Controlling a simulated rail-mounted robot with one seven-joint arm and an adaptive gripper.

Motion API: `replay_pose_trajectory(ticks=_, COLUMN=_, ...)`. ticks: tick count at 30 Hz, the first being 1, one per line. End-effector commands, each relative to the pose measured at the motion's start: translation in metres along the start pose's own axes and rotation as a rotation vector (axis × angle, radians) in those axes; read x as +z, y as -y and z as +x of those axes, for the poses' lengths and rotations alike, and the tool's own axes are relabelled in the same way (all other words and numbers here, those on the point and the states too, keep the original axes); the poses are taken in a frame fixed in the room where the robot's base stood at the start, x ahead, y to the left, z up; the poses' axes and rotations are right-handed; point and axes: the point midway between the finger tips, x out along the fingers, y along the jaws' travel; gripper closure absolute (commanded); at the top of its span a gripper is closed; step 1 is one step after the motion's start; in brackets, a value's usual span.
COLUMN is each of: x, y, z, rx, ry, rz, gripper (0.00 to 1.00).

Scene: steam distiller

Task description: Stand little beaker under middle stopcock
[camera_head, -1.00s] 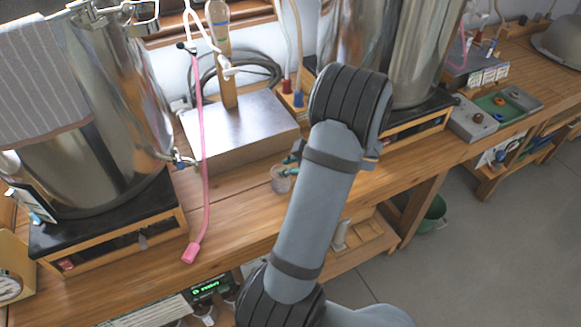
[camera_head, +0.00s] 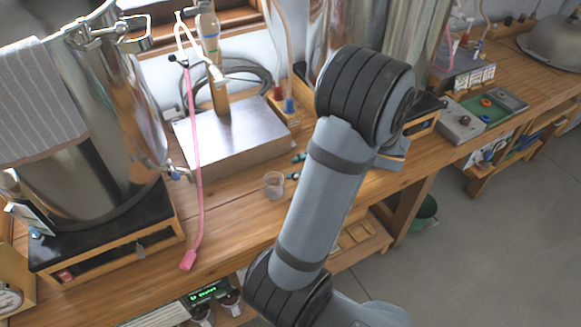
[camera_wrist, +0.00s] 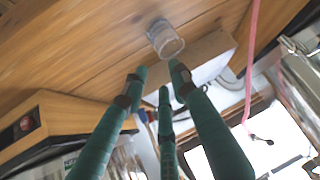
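The little clear beaker (camera_head: 273,184) stands upright on the bench, in front of the metal box's right corner. It also shows in the wrist view (camera_wrist: 166,40), just beyond my fingertips. My gripper (camera_head: 295,167) has slim green fingers; it is mostly hidden behind my arm. Its fingertips point at the beaker from the right, with a small gap. In the wrist view the fingers (camera_wrist: 158,76) are apart with nothing between them. A stopcock with a blue part (camera_head: 179,175) sticks out from the left steel vessel, left of the beaker. I cannot tell which stopcock is the middle one.
The left steel vessel (camera_head: 95,130) stands on a black-topped wooden base. A pink tube (camera_head: 195,150) hangs in front of the metal box (camera_head: 235,135). Bare bench (camera_head: 235,220) lies left of and before the beaker. Another steel vessel stands behind my arm.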

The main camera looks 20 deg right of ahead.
Motion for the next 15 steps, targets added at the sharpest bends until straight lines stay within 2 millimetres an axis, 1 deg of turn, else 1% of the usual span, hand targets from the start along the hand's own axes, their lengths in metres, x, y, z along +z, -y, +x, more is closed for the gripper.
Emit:
replay_pose_trajectory(ticks=1, x=-0.002, y=-0.002, z=-0.01, rx=0.004, ry=0.0, rz=0.001, gripper=0.73)
replay_pose_trajectory(ticks=3, x=-0.001, y=-0.001, z=-0.017, rx=0.002, ry=0.0, rz=0.0, gripper=0.72)
replay_pose_trajectory(ticks=6, x=0.0, y=-0.001, z=-0.023, rx=0.001, ry=0.0, rz=0.0, gripper=0.66)
replay_pose_trajectory(ticks=15, x=0.0, y=0.0, z=-0.024, rx=0.0, ry=0.0, rz=0.0, gripper=0.49)
